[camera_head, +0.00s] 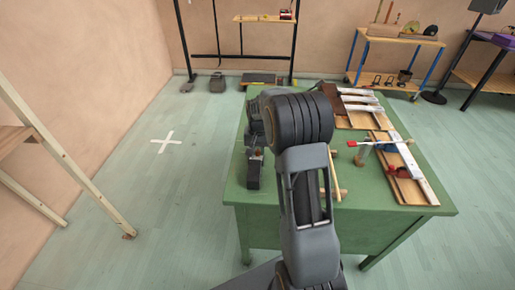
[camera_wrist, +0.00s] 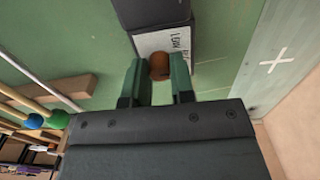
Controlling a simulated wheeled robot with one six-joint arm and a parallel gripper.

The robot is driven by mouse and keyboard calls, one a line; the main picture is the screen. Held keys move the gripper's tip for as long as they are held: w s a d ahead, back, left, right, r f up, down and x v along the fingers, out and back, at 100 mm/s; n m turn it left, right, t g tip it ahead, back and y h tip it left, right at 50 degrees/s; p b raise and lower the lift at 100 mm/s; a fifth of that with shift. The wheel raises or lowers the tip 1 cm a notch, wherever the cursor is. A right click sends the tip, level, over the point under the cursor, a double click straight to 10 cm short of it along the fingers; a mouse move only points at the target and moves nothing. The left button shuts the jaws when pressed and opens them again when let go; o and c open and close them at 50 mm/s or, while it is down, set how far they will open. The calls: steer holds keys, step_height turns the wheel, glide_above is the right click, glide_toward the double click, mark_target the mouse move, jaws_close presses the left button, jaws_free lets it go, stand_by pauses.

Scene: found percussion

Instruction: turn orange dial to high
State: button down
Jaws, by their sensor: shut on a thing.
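The orange-brown dial (camera_wrist: 158,66) sits on a white panel (camera_wrist: 152,42) on a dark box (camera_wrist: 155,12) in the wrist view. The panel bears black lettering, part of which reads like "LOW"; the rest is hard to read. My gripper (camera_wrist: 158,79) has its two green fingers on either side of the dial, shut on it. The dial's pointer or setting cannot be made out. In the head view the dark box (camera_head: 254,178) stands near the left edge of the green table (camera_head: 300,202). My arm and wrist hide the dial there.
Wooden boards with metal bars (camera_head: 405,180) lie on the table's right side. Mallets with a blue head (camera_wrist: 34,121) and a green head (camera_wrist: 58,119) rest by a wooden block (camera_wrist: 65,90). Open floor with a white cross (camera_head: 165,142) lies left of the table.

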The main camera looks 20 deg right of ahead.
mark_target(258, 150)
steer(key=m, duration=0.4)
steer(key=shift+r+m+p, duration=0.1)
steer(key=shift+m+p, duration=0.2)
steer(key=shift+p, duration=0.1)
steer(key=m, duration=0.4)
steer(key=shift+m+p, duration=0.3)
steer(key=c, duration=1)
jaws_free()
steer(key=shift+o, duration=0.2)
step_height(258, 150, up, 14)
steer(key=p, duration=0.1)
steer(key=shift+w, duration=0.1)
